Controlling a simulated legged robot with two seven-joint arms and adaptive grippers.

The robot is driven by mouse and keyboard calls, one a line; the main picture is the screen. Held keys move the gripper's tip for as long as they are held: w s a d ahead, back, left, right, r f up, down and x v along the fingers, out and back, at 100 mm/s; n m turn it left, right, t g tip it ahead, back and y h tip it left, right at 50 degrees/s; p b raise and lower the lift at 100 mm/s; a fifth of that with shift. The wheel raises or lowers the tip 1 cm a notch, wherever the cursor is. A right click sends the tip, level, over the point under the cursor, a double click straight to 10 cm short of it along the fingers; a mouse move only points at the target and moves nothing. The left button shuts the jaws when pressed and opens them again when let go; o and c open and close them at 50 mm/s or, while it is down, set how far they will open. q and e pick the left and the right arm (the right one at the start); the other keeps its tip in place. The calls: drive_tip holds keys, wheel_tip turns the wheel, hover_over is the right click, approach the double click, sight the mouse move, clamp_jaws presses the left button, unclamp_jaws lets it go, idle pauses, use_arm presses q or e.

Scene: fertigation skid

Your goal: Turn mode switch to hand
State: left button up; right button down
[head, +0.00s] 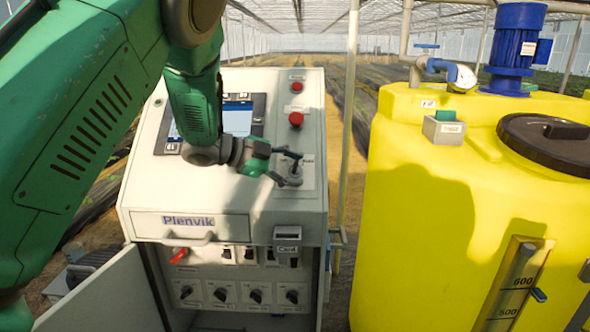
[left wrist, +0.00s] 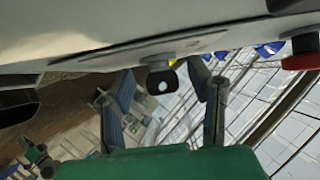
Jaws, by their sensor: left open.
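My left gripper (head: 284,167) is over the right part of the sloped console, with its two fingers spread apart. A small switch (head: 294,179) on a light plate is right at the fingertips, partly covered by them. In the left wrist view, a dark knob (left wrist: 161,82) with a pale round spot stands out from the panel. It appears between the two fingers of the left gripper (left wrist: 157,90), with visible gaps on both sides. I cannot tell its setting or read its labels. My right gripper is in neither view.
The grey cabinet (head: 224,228) has a screen (head: 238,120), a red button (head: 296,119), and several rotary knobs (head: 221,294) in its lower bay. Its lower door (head: 100,295) is open. A yellow tank (head: 400,220) stands at right, beyond a thin post (head: 348,120).

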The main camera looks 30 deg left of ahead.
use_arm(q)
drive_tip(key=v, duration=1.2)
drive_tip(key=shift+a+f, duration=0.1)
